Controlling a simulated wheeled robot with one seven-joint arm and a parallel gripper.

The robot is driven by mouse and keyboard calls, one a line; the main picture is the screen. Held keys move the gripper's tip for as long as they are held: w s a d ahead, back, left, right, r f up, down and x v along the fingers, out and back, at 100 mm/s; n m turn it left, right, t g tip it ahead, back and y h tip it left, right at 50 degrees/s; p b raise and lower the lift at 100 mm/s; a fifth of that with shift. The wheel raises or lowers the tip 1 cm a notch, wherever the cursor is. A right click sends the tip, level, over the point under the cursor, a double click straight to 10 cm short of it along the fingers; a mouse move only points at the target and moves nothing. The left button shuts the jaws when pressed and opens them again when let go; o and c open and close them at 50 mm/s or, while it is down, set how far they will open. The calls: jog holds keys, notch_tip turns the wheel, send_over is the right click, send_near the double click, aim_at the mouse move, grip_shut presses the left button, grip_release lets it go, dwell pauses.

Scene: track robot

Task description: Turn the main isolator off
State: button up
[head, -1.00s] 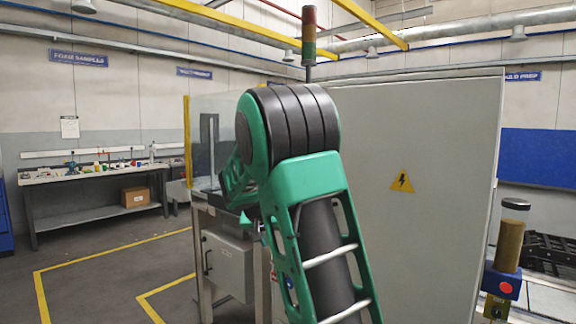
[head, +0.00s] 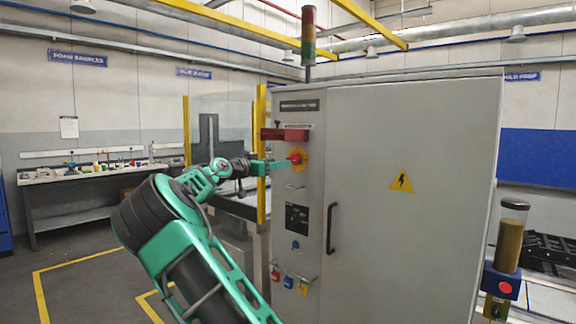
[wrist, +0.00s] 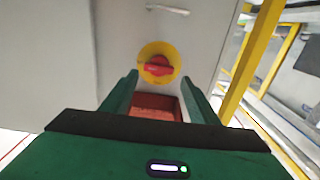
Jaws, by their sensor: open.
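The main isolator is a red rotary handle (head: 297,159) on a round yellow plate, high on the narrow left panel of the grey cabinet (head: 408,250). In the wrist view the red handle (wrist: 158,67) lies roughly crosswise in the picture on its yellow plate (wrist: 158,49). My gripper (head: 279,167) is at the handle in the head view. In the wrist view its two green fingers (wrist: 158,85) are apart, with the handle just beyond their tips. I cannot tell whether a finger touches it.
A red box-like part (head: 290,134) sticks out above the isolator. Below are a small handle, a black panel (head: 297,217), a blue knob (head: 295,244) and hanging padlocks (head: 289,282). A yellow post (head: 262,150) stands close to my arm. A black door handle (head: 331,228) is to the right.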

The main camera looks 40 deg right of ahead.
aim_at(294, 160)
jog(key=d, duration=0.8)
jog(key=shift+w+d, duration=0.2)
jog(key=shift+w, duration=0.15)
jog(key=shift+c, duration=0.3)
jog(key=c, duration=0.7)
